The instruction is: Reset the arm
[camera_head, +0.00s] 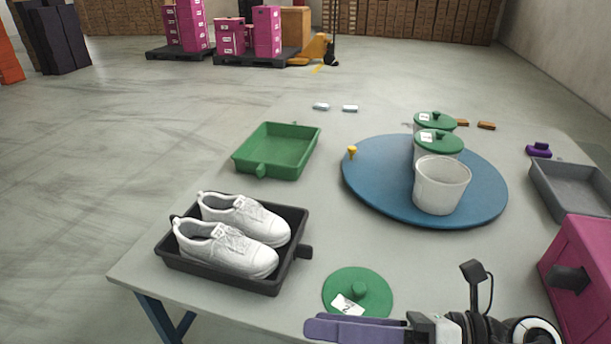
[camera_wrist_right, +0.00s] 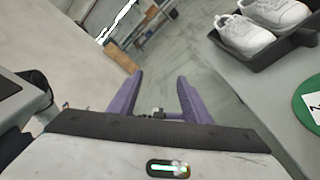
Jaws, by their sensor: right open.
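My right gripper (camera_head: 318,328) is at the bottom edge of the head view, beside the front of the table and just below a loose green lid. In the right wrist view its two purple fingers (camera_wrist_right: 160,88) are spread apart with nothing between them; the floor shows beyond. My left gripper is in neither view.
A black tray (camera_head: 174,258) holds white shoes (camera_head: 240,235). The green lid (camera_head: 343,279) lies near the front edge. An empty green tray (camera_head: 277,151), a blue turntable (camera_head: 375,185) with an open white pot (camera_head: 441,188) and lidded pots, and a pink box (camera_head: 585,265) are around.

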